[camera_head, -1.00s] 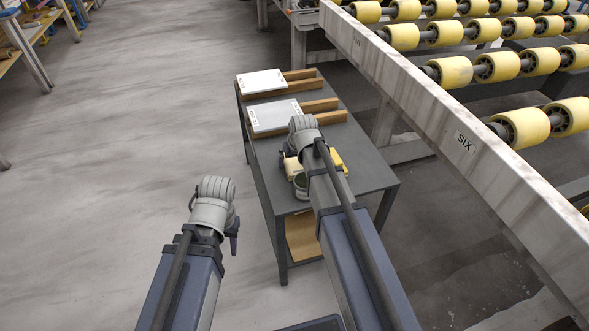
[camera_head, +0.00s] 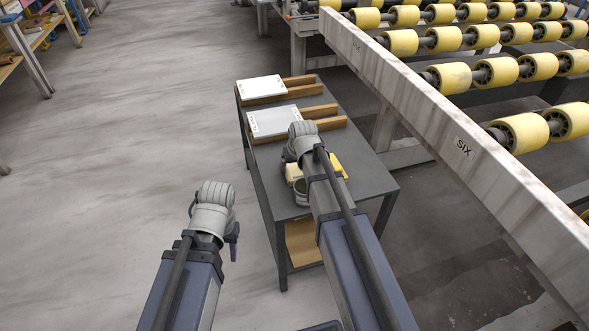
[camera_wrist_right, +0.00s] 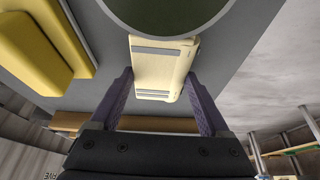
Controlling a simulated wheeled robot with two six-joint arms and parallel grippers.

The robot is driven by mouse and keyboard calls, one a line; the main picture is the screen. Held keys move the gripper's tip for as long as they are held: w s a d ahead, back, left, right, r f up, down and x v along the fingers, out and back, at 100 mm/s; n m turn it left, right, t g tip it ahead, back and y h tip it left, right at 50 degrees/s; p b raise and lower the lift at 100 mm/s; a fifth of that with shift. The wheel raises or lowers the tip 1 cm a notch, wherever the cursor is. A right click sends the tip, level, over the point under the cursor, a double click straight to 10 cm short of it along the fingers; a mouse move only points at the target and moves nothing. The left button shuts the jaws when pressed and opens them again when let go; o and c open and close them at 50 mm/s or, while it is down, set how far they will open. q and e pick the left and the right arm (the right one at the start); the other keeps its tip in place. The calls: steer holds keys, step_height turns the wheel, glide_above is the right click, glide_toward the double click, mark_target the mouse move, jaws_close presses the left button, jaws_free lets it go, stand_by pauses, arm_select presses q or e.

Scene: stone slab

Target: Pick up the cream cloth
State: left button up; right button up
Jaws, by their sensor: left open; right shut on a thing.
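The cream cloth (camera_wrist_right: 163,52) shows in the right wrist view as a folded block with grey stripes, between the two purple fingers of my right gripper (camera_wrist_right: 160,82). The gripper is shut on it. In the head view a small part of the cloth (camera_head: 291,173) shows on or just above the grey table, left of my right wrist, which hides the rest. I cannot tell whether it touches the tabletop. My left gripper (camera_head: 233,240) is open and empty, left of the table; its fingers are mostly hidden.
The grey table (camera_head: 372,183) also holds a round green container (camera_head: 301,187), a yellow object (camera_head: 341,165) and two wooden racks with pale slabs (camera_head: 282,121) at the back. The container is close to the cloth. A roller conveyor (camera_head: 500,190) stands right. Floor at left is clear.

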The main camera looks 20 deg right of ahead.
mark_target(295, 169)
steer(key=shift+r, duration=0.1)
step_height(295, 169, up, 10)
steer(key=p, duration=1)
